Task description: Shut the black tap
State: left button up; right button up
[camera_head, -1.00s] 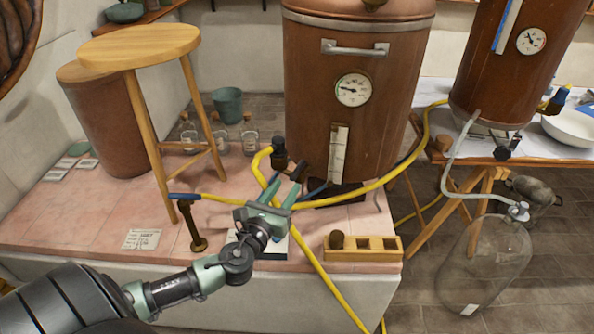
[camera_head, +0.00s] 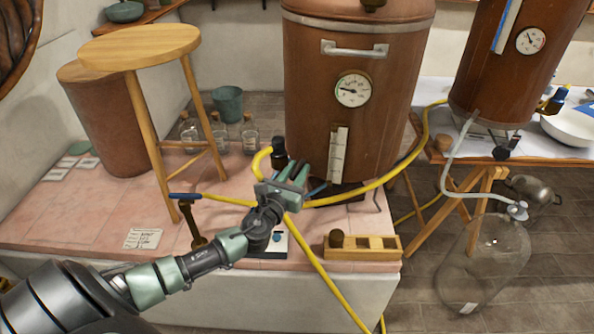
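A black tap (camera_head: 279,149) sits low on the front of the large copper-brown vessel (camera_head: 310,120), at the end of the yellow hose (camera_head: 263,156). My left gripper (camera_head: 299,169) is just below and right of this tap, in front of the vessel's base. Its two teal fingers point up and away from me, close together. Nothing shows between them, but I cannot tell whether they are fully shut or touch the tap. Another black tap-like fitting (camera_head: 502,153) shows under the right vessel (camera_head: 515,75). My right gripper is out of view.
The yellow hose runs across beside my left gripper. A blue-handled valve (camera_head: 186,196) stands left on the pink tiled platform (camera_head: 70,215). A wooden stool (camera_head: 140,45), a wooden block rack (camera_head: 365,252) and a glass carboy (camera_head: 485,260) stand around.

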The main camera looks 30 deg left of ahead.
pick_arm(q)
grip_shut()
jog(key=shift+d+r+n+g+y+p, duration=0.1)
jog(key=shift+d+n+g+y+p, duration=0.15)
jog(key=shift+n+y+p, duration=0.55)
jog(key=shift+d+n+g+y+p, duration=0.1)
jog(key=shift+n+g+y+p, duration=0.35)
jog(key=shift+y, duration=0.65)
jog(key=shift+w+d+n+g+y+b, duration=0.2)
jog(key=shift+n+g+y+b, duration=0.95)
jog(key=shift+n+g+y, duration=0.85)
jog(key=shift+w+d+n+g+y+b, duration=0.15)
jog(key=shift+w+n+g+y+b, duration=0.2)
jog(key=shift+n+g+y+b, duration=1.25)
jog(key=shift+w+d+n+g+y+b, duration=0.2)
jog(key=shift+n+g+y+b, duration=0.45)
jog(key=shift+n+g+y, duration=1.8)
jog(key=shift+m+g+h, duration=0.3)
jog(key=shift+g+h, duration=0.25)
jog(key=shift+h, duration=0.1)
jog(key=shift+o, duration=2.4)
grip_release()
